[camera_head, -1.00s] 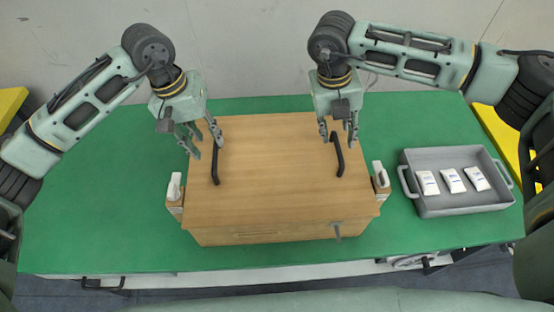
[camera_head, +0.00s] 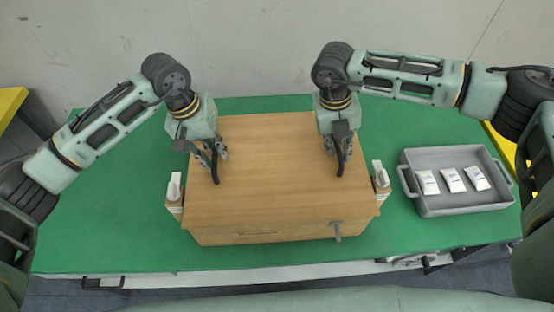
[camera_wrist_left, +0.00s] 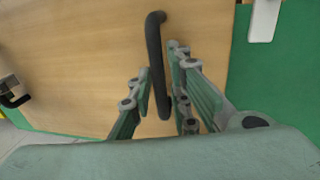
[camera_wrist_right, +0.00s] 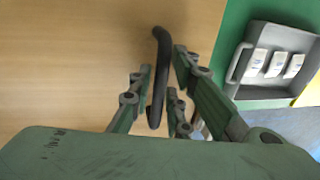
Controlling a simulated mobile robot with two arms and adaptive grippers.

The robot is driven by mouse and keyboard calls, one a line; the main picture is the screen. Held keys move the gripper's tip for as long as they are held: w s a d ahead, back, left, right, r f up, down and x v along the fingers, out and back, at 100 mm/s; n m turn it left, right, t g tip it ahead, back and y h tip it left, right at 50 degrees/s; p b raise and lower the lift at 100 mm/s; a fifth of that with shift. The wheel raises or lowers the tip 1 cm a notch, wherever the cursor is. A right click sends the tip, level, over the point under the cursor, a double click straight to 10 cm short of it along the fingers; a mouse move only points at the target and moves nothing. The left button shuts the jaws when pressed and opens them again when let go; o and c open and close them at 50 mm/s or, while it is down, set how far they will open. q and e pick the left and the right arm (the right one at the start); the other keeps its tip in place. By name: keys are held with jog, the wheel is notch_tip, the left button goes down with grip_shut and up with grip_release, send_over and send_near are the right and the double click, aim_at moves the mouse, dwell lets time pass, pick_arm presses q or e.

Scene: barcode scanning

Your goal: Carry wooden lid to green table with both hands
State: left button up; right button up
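The wooden lid (camera_head: 270,200) lies flat on a wooden box (camera_head: 262,236) on the green table (camera_head: 110,215). It has two black bar handles. My left gripper (camera_head: 213,158) is at the left handle (camera_head: 216,177); in the left wrist view its open fingers (camera_wrist_left: 161,92) stand on both sides of that handle (camera_wrist_left: 154,50), apart from it. My right gripper (camera_head: 338,150) is at the right handle (camera_head: 340,168); in the right wrist view its open fingers (camera_wrist_right: 162,83) straddle that handle (camera_wrist_right: 162,50), with slim gaps.
A grey tray (camera_head: 411,202) with three white packets (camera_head: 452,179) stands right of the box. White-topped latches (camera_head: 174,188) sit at the box's left and right sides. The green table is clear at the left. A grey wall rises behind.

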pick_arm(q)
grip_shut()
pick_arm(e)
grip_shut()
pick_arm(q)
jog(key=shift+w+r, duration=0.1)
jog(key=shift+r, duration=0.05)
pick_arm(e)
jog(key=shift+w+r, duration=0.1)
jog(key=shift+r, duration=0.05)
